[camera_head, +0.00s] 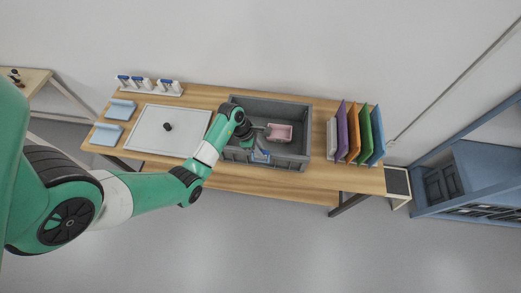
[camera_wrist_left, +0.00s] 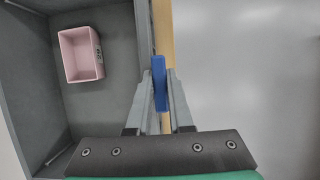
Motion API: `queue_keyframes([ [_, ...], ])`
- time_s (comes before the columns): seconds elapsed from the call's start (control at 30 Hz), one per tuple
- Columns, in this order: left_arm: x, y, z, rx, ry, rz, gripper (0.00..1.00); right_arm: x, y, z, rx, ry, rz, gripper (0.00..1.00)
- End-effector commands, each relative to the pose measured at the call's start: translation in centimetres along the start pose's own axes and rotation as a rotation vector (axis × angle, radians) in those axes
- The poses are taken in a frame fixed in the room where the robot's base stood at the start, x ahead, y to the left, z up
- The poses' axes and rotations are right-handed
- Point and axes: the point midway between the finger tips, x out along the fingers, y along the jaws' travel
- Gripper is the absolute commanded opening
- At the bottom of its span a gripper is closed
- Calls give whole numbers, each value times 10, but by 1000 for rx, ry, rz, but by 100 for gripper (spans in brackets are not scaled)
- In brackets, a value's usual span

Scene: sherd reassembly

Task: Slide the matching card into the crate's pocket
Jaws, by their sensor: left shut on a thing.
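The grey crate (camera_head: 297,164) stands open on the wooden table. A pink box (camera_head: 279,132) lies inside it and also shows in the left wrist view (camera_wrist_left: 80,54). My left gripper (camera_wrist_left: 160,84) is shut on a thin blue card (camera_wrist_left: 159,82), seen nearly edge-on at the crate's front wall. My right gripper is not in view.
A white tray (camera_head: 150,142) with a small dark piece (camera_head: 167,127) lies left of the crate. Coloured upright folders (camera_head: 353,132) stand on the right. The front table strip is clear.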

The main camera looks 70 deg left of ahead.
Motion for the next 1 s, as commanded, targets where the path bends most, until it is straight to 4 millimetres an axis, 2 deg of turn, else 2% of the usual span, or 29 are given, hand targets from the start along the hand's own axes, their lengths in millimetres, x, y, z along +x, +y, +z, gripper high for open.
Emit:
queue_keyframes([
  [0.53,13,0,-6,0,0,-1,0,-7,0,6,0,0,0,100],
  [0.57,11,0,-5,0,0,-1,24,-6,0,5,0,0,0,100],
  [0.73,11,0,-5,0,0,0,54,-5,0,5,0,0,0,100],
  [1.0,10,0,-5,0,0,0,54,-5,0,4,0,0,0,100],
])
